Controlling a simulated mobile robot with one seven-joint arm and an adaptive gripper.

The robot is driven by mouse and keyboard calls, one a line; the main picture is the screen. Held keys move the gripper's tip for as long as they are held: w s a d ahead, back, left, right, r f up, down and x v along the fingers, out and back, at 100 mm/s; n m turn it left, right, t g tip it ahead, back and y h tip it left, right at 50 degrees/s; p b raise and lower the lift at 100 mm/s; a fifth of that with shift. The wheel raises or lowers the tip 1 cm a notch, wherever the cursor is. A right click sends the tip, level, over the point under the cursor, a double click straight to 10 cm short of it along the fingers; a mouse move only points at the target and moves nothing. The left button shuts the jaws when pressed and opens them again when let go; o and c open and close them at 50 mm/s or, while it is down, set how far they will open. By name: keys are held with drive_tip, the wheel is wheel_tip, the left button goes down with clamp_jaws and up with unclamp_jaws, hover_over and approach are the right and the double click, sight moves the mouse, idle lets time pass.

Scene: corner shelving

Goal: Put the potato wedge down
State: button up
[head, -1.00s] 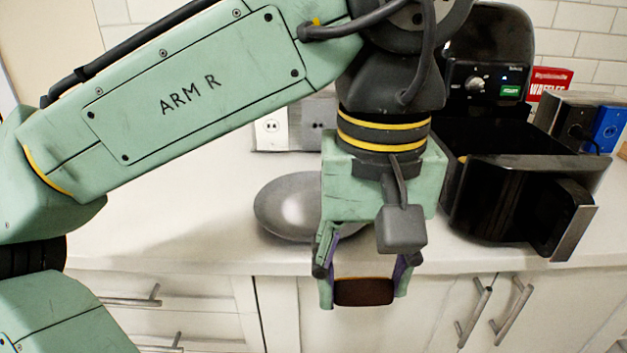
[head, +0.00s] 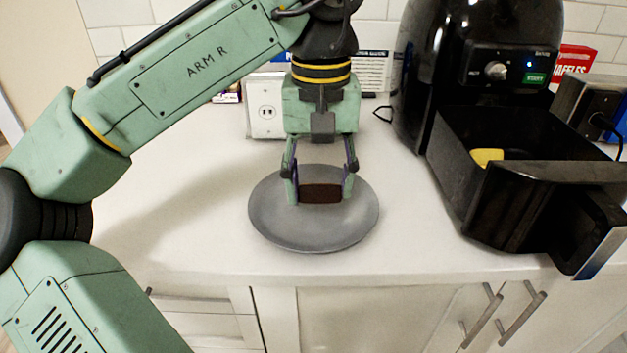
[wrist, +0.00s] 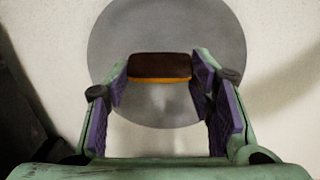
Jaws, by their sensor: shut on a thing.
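My gripper (head: 320,196) is shut on a brown potato wedge (head: 321,193), with one finger at each end of it. The wedge also shows in the wrist view (wrist: 158,66), dark brown on top with an orange-yellow edge. A round grey plate (head: 313,236) lies on the counter, and the wedge is over it in both views. A shadow falls on the plate in the wrist view (wrist: 165,112). I cannot tell whether the wedge touches the plate.
A black air fryer (head: 480,60) stands at right with its drawer (head: 545,200) pulled out and a yellow piece (head: 487,156) inside. A wall outlet (head: 266,115) is behind the plate. The white counter (head: 180,215) is clear at left.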

sight(314, 205)
drive_tip(key=shift+w+a+f, duration=0.1)
drive_tip(key=shift+w+a, duration=0.05)
drive_tip(key=shift+w, duration=0.4)
drive_tip(key=shift+w+a, duration=0.15)
drive_tip(key=shift+w, duration=0.35)
drive_tip(key=f, duration=0.3)
drive_tip(key=shift+w+a+p, duration=0.15)
drive_tip(key=shift+w+p, duration=0.2)
drive_tip(key=shift+f, duration=0.35)
drive_tip(key=shift+f, duration=0.15)
drive_tip(key=o, duration=0.8)
drive_tip(key=shift+o, duration=0.2)
wheel_tip(314, 205, up, 12)
drive_tip(key=p, duration=0.1)
drive_tip(key=shift+r, duration=0.2)
